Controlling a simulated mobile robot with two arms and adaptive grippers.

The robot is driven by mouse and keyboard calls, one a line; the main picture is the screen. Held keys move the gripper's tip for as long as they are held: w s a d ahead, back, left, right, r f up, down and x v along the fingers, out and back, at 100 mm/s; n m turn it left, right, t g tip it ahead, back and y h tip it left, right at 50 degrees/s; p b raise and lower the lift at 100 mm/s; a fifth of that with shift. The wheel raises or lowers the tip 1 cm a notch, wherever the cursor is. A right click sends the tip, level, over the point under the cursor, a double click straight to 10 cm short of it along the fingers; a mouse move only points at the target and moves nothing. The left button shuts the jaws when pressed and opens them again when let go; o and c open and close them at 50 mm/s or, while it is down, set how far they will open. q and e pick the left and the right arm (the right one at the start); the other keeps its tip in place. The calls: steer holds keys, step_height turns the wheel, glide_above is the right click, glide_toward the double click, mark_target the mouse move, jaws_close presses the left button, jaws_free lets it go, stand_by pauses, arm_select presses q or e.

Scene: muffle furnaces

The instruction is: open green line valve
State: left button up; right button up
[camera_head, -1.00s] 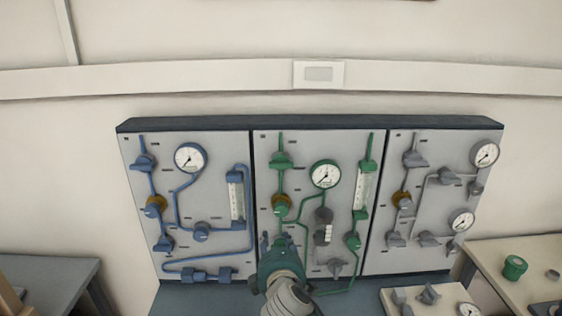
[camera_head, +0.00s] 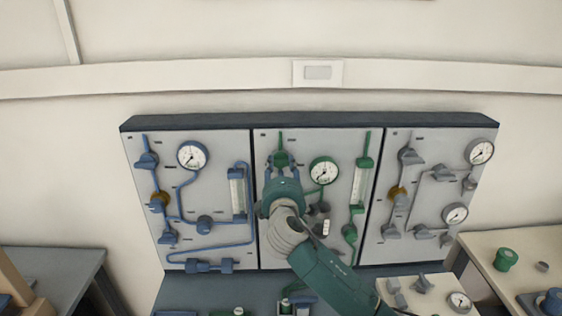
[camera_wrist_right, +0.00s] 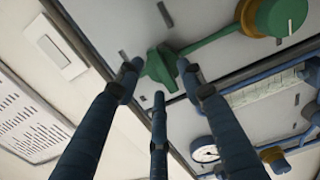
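The green line valve (camera_head: 281,157) is the top handle on the green line of the middle panel (camera_head: 340,140). In the right wrist view the green handle (camera_wrist_right: 160,67) sits between the fingertips of my right gripper (camera_wrist_right: 157,78). In the head view my right gripper (camera_head: 282,165) reaches up to this valve, its fingers on both sides of it. The fingers are spread around the handle; I cannot tell whether they touch it. The gripper hides the green line's lower parts. My left gripper is not in view.
A green-topped knob with a brass part (camera_wrist_right: 280,17) lies along the line from the valve. A round gauge (camera_head: 323,171) is just right of my gripper. The blue-line panel (camera_head: 215,140) is left, the grey-line panel (camera_head: 440,145) right.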

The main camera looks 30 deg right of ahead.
steer(key=shift+w+d, duration=0.2)
steer(key=shift+w, duration=0.15)
jaws_close()
